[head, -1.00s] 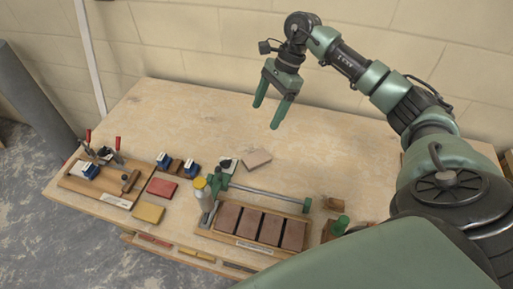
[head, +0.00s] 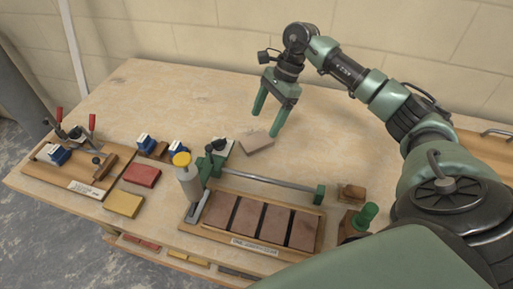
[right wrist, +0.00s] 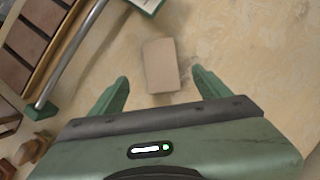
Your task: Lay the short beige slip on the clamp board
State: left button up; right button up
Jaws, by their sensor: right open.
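A beige slip (head: 254,142) lies flat on the table behind the tray of brown blocks. It also shows in the right wrist view (right wrist: 161,66), ahead of and between the fingertips. My right gripper (head: 266,125) is open and empty above the slip, apart from it as far as I can tell. Its green fingers also show in the right wrist view (right wrist: 160,76). The clamp board (head: 42,178) is a wooden board at the far left, with red-handled clamps (head: 74,130) and a blue-and-white piece on it. My left gripper is not in view.
A wooden tray (head: 268,247) of brown blocks with a metal rod behind it stands at front centre. The table's back is clear.

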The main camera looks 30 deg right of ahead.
aim_at(257, 140)
jog(key=p+x, duration=0.1)
jog(key=x, duration=0.2)
jog(key=p+x, duration=0.1)
jog(key=x, duration=0.2)
jog(key=shift+d+f+p, duration=0.1)
jog(key=shift+f+p, duration=0.2)
jog(key=shift+f, duration=0.25)
jog(key=shift+w, duration=0.1)
grip_shut()
